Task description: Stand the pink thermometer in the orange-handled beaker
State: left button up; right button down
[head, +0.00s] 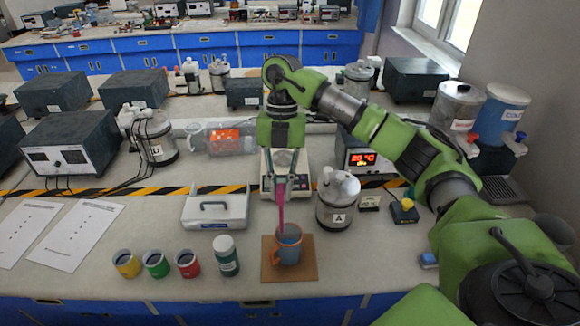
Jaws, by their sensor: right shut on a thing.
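The pink thermometer (280,213) hangs nearly upright from my right gripper (281,181), which is shut on its upper part. Its lower end reaches the mouth of the orange-handled beaker (290,250); I cannot tell whether the tip is inside or just behind the rim. The beaker is blue-grey with an orange handle on its front left side. It stands upright on a brown square board (304,271) near the front of the bench. My left gripper is not in view.
Yellow (126,264), green (156,264) and red (187,264) cups and a dark jar with a white lid (227,258) stand left of the board. A jar marked A (337,208) is close behind right. A white handled box (215,212) is behind left.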

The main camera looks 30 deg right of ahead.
pick_arm(q)
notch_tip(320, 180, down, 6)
jog(key=b, duration=0.7)
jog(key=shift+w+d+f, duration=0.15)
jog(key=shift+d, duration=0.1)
pick_arm(e)
jog(key=w+d+f+m+t+y, duration=0.1)
jog(key=d+f+m+t, duration=0.1)
jog(key=f+m, duration=0.8)
jog(key=shift+w+d+f+m+t, duration=0.35)
jog(key=shift+d+f, duration=0.35)
jog(key=shift+f, duration=0.25)
jog(key=shift+s, duration=0.1)
jog(key=c, duration=1.9)
grip_release()
jog(key=v, duration=1.2)
jog(key=shift+d, duration=0.1)
